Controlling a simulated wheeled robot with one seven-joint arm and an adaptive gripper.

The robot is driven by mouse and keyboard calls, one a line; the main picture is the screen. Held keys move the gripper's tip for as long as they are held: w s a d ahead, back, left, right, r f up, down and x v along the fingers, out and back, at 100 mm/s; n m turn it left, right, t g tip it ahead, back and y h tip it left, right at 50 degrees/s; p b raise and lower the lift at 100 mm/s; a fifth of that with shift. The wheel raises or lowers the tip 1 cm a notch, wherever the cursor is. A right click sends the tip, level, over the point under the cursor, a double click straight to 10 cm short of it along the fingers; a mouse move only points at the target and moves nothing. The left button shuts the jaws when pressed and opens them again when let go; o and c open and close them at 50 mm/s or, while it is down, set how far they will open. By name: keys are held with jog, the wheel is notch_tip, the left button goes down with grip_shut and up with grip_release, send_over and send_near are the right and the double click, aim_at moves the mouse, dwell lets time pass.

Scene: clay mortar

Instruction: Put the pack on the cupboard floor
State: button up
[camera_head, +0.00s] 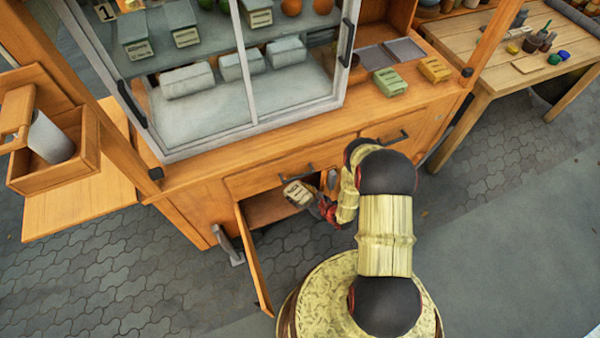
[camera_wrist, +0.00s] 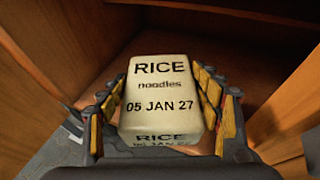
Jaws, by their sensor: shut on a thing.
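The pack (camera_wrist: 158,90) is a pale block labelled "RICE noodles 05 JAN 27". My gripper (camera_wrist: 162,105) is shut on its two sides in the wrist view. In the head view the pack (camera_head: 299,194) is held by my gripper (camera_head: 318,204) at the front of the open cupboard. The cupboard floor (camera_head: 270,207) shows as a bare wooden surface behind and below the pack. The wrist view shows the cupboard's inside (camera_wrist: 175,40) ahead of the pack, with wooden walls on both sides. I cannot tell how far the pack is above the floor.
The cupboard door (camera_head: 256,262) stands open at the left of my gripper. A drawer front with a handle (camera_head: 296,170) is above the opening. A glass case (camera_head: 235,70) with several packs stands on the counter. Green (camera_head: 390,82) and yellow (camera_head: 434,69) packs lie right.

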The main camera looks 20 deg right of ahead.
jog(key=f+b+x, duration=0.1)
jog(key=b+x, duration=0.1)
jog(key=x, duration=0.3)
jog(key=s+f+b+x, duration=0.1)
jog(key=b+x, duration=0.2)
jog(key=x, duration=0.3)
jog(key=f+b+x, duration=0.1)
jog(key=b+x, duration=0.2)
jog(key=x, duration=0.2)
jog(key=shift+s+a, duration=0.1)
jog(key=shift+a, duration=0.1)
jog(key=f+b, duration=0.1)
jog(key=f, duration=0.1)
jog(key=f+b, duration=0.1)
jog(key=b, duration=0.1)
jog(key=shift+w+a+f, duration=0.15)
jog(key=shift+w+f, duration=0.1)
jog(key=shift+f, duration=0.15)
jog(key=shift+r, duration=0.1)
jog(key=o, duration=1.3)
